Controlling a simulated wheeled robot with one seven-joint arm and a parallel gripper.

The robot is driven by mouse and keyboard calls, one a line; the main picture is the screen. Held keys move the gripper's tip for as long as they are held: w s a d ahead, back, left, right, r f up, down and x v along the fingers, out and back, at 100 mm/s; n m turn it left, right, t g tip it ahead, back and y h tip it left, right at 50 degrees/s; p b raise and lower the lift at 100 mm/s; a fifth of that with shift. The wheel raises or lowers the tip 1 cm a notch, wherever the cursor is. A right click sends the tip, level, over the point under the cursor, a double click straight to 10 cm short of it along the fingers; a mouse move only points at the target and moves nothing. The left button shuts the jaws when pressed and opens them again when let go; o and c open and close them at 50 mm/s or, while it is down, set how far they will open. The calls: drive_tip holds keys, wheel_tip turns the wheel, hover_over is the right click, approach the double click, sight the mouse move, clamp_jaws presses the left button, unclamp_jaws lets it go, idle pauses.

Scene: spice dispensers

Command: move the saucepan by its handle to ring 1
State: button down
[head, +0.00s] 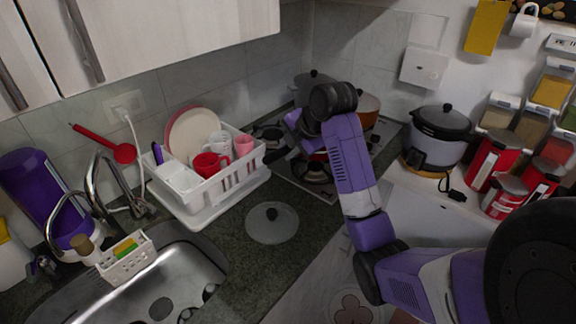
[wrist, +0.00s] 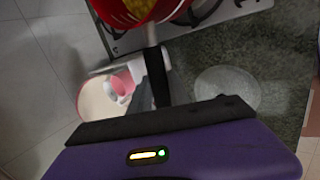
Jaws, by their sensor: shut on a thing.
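The red saucepan (wrist: 138,12) is cut off by the top edge of the wrist view, with yellow food inside. Its pale handle (wrist: 152,38) runs down to my gripper (wrist: 156,75), which is shut on the dark handle end. In the head view my arm hides most of the saucepan; a bit of red (head: 318,156) shows by the stove. The stove (head: 300,181) has a bare front ring (head: 313,172) and another ring (head: 271,134) at its left. I cannot tell which ring is ring 1, or whether the saucepan touches the stove.
A dark pot (head: 313,85) and an orange pot (head: 369,107) stand at the back of the stove. A white dish rack (head: 212,194) stands left of the stove. A glass lid (head: 272,226) lies on the counter in front. A rice cooker (head: 437,150) stands at the right.

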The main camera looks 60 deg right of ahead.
drive_tip(key=shift+f+p, duration=0.3)
drive_tip(key=shift+f, duration=2.55)
drive_tip(key=c, duration=1.2)
unclamp_jaws()
drive_tip(key=shift+f, duration=0.1)
drive_tip(key=shift+c, duration=0.2)
drive_tip(key=v, duration=1.2)
drive_tip(key=shift+b, duration=0.35)
